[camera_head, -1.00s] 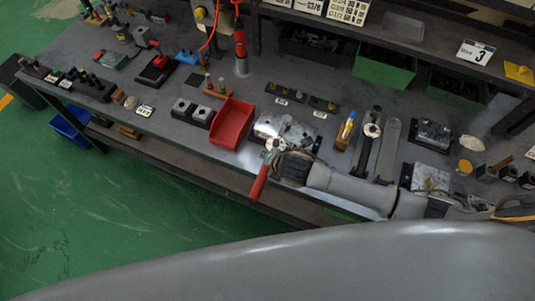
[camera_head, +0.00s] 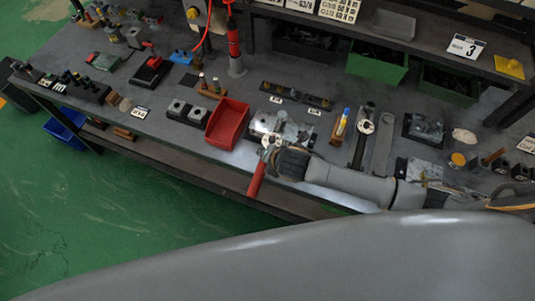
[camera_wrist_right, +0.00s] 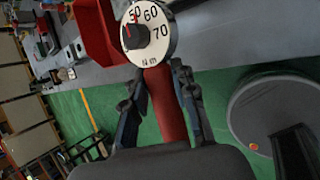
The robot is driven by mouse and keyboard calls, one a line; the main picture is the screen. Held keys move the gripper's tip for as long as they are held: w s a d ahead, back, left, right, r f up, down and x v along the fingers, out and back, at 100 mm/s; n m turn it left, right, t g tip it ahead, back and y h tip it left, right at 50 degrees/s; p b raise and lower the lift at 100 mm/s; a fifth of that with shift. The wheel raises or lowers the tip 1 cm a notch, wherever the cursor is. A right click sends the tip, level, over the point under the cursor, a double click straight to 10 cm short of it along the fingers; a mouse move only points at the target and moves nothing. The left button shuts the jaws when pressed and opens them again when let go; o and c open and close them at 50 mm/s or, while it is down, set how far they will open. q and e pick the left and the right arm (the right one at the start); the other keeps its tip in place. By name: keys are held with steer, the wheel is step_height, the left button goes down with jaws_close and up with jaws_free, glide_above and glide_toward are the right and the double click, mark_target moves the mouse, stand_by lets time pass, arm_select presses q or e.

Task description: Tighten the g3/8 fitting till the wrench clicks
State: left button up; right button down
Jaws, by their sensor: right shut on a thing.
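My right gripper (camera_head: 277,163) is shut on the red handle of the torque wrench (camera_head: 257,180), at the bench's front edge. In the right wrist view the fingers (camera_wrist_right: 161,88) stand on both sides of the red handle (camera_wrist_right: 166,105). Above them is the wrench's round white dial (camera_wrist_right: 150,30), marked 50, 60 and 70, with a dark knob. A small red mark shows near the 50. The wrench head lies at the front of a metal valve block (camera_head: 283,123). The g3/8 fitting cannot be made out; the wrench and gripper cover that area. My left gripper is not in view.
A red bin (camera_head: 227,124) stands just left of the block. A wooden holder (camera_head: 340,127) and a dark long tool (camera_head: 363,135) lie to its right. Green bins (camera_head: 377,67) sit under the shelf behind. Open green floor lies before the bench.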

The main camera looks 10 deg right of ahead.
steer(key=shift+w+r, duration=0.1)
steer(key=shift+r, duration=3.9)
